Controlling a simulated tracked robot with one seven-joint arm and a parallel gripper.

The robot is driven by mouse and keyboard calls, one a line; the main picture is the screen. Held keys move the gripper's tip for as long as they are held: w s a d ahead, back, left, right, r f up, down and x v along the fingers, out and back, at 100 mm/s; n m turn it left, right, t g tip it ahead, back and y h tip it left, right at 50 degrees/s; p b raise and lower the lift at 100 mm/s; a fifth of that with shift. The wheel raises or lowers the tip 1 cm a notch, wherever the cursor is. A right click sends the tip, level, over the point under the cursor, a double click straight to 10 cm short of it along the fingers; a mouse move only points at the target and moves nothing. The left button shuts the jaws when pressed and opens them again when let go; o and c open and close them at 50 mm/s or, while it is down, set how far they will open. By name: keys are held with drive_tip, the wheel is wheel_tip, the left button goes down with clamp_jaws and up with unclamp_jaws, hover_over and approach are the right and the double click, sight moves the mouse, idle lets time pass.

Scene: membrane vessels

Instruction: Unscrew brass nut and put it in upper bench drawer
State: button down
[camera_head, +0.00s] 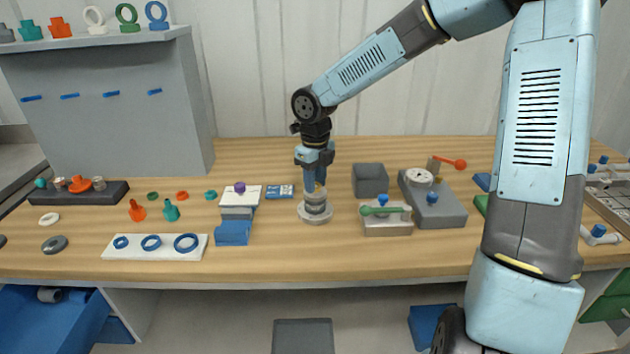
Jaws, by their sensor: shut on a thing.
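My gripper (316,188) points straight down over a grey stepped vessel (315,211) at the middle of the bench. Its fingers are shut around a small brass-coloured piece (320,187) at the vessel's top, which looks like the brass nut. The fingers hide most of it, and I cannot tell whether it still sits on the thread. An open blue drawer (45,320) stands out below the bench's front left. It holds a grey ring-like part. Green drawer fronts (609,299) show at the right. I cannot tell which drawer is the upper one.
Left of the vessel are blue blocks (234,233) and a white board with blue rings (154,252). Right of it are a dark grey block (370,180) and a fixture with a green lever (386,217). A grey shelf cabinet (120,105) stands at the back left.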

drive_tip(key=shift+r, duration=0.15)
drive_tip(key=shift+w+r, duration=0.15)
drive_tip(key=shift+r, duration=1.4)
